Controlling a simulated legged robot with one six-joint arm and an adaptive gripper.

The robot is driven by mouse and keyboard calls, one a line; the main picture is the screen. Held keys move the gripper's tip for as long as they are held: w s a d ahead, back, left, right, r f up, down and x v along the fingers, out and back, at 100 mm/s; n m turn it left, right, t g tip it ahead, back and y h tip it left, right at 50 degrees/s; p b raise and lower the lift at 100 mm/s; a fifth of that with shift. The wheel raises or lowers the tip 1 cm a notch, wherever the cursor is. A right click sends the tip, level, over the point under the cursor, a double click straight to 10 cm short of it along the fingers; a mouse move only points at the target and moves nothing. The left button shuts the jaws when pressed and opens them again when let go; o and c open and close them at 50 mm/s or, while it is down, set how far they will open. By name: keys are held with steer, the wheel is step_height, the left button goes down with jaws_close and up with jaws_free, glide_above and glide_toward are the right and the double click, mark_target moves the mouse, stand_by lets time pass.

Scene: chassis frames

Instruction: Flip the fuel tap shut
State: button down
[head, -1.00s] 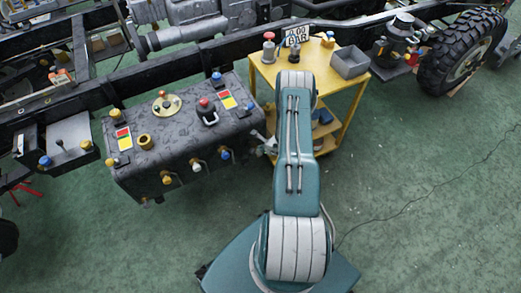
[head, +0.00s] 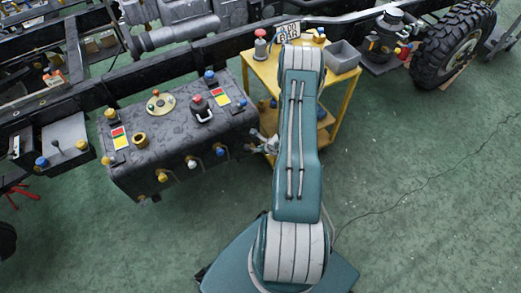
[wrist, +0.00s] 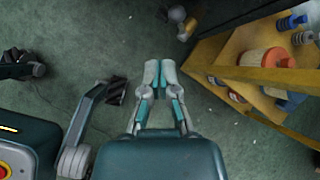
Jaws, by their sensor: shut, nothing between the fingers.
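A dark fuel tank (head: 172,142) hangs on the chassis at the left in the head view. Its front carries a yellow tap (head: 162,177), a white tap (head: 191,163) and a blue tap (head: 220,150) with small levers. I cannot tell which is the fuel tap, nor their exact lever positions. My gripper (head: 262,145) is just right of the tank's right end, partly hidden by my arm. In the wrist view my gripper (wrist: 159,72) has its fingers together and empty, over the floor. A pale knobbed fitting (wrist: 184,22) lies beyond the fingertips, apart from them.
A yellow cart (head: 338,68) stands right of the tank, with a grey bin (head: 343,56) on top. In the wrist view the cart's shelf (wrist: 222,62) is close on the right, holding an orange-red container (wrist: 266,64). Open green floor lies in front and at right.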

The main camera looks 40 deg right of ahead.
steer(key=w+a+r+n+y, duration=0.2)
steer(key=a+r+n, duration=0.4)
steer(key=r, duration=0.5)
steer(key=w+a+r+n+g+y, duration=0.15)
steer(key=a+r+n, duration=0.25)
steer(key=a+r, duration=0.5)
steer(key=w+a+r+n+t+y, duration=0.1)
steer(key=w+a+r+n+y, duration=0.3)
steer(key=r, duration=0.9)
steer(key=s+a+r+n+g+h, duration=0.3)
steer(key=s+a+r+n+h, duration=0.1)
steer(key=s+a+r+n, duration=0.7)
steer(key=s+r+n+t+h, duration=0.1)
steer(key=s+r+n+h, duration=0.3)
steer(key=s, duration=0.7)
step_height(320, 180, up, 4)
steer(key=shift+d+f+n, duration=0.15)
steer(key=shift+n, duration=0.95)
